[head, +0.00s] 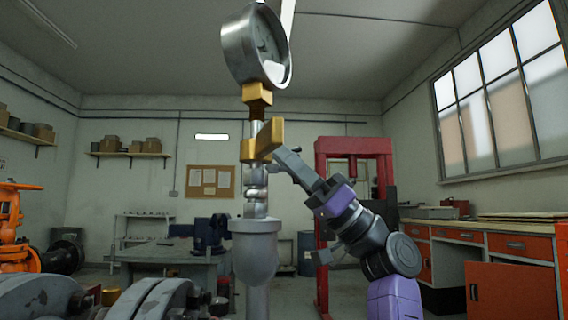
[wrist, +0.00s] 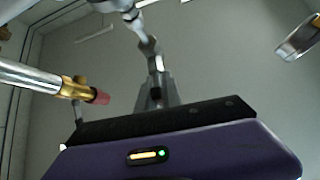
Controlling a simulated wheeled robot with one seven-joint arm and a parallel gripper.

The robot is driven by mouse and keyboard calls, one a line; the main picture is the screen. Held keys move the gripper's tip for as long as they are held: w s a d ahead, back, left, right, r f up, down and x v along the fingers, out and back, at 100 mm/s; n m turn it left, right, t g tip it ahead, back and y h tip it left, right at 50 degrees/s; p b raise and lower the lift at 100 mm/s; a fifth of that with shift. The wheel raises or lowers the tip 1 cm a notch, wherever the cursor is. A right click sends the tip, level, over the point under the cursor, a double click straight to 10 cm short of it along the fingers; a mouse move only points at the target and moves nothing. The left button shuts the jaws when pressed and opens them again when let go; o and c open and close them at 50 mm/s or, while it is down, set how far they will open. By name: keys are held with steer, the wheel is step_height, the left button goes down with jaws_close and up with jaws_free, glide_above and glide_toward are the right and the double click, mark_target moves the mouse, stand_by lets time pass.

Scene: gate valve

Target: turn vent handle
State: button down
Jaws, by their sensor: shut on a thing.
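In the head view a brass valve block (head: 258,142) sits on a vertical metal stem below a round pressure gauge (head: 256,45). My gripper (head: 280,153) reaches up from the lower right, its tips right beside the block. In the wrist view my gripper (wrist: 154,68) is shut on a slim grey metal piece (wrist: 148,46), which looks like the vent handle. This piece runs up to a silver fitting (wrist: 131,12) at the top edge. In the head view the handle is too small or hidden at my fingertips to make out.
A grey pot-shaped body (head: 255,250) stands below the stem. A silver pipe with a brass fitting and red end (wrist: 85,91) lies left of my fingers in the wrist view. A red press frame (head: 322,230) and red-fronted workbench (head: 500,242) stand behind, with large grey flanges (head: 55,298) at lower left.

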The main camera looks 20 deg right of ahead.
steer(key=c, duration=1.5)
jaws_free()
steer(key=shift+f, duration=0.1)
steer(key=p+v, duration=0.1)
steer(key=v, duration=0.6)
steer(key=shift+d+f+p, duration=0.25)
steer(key=shift+d+p, duration=0.05)
steer(key=shift+p, duration=0.1)
steer(key=shift+s, duration=0.1)
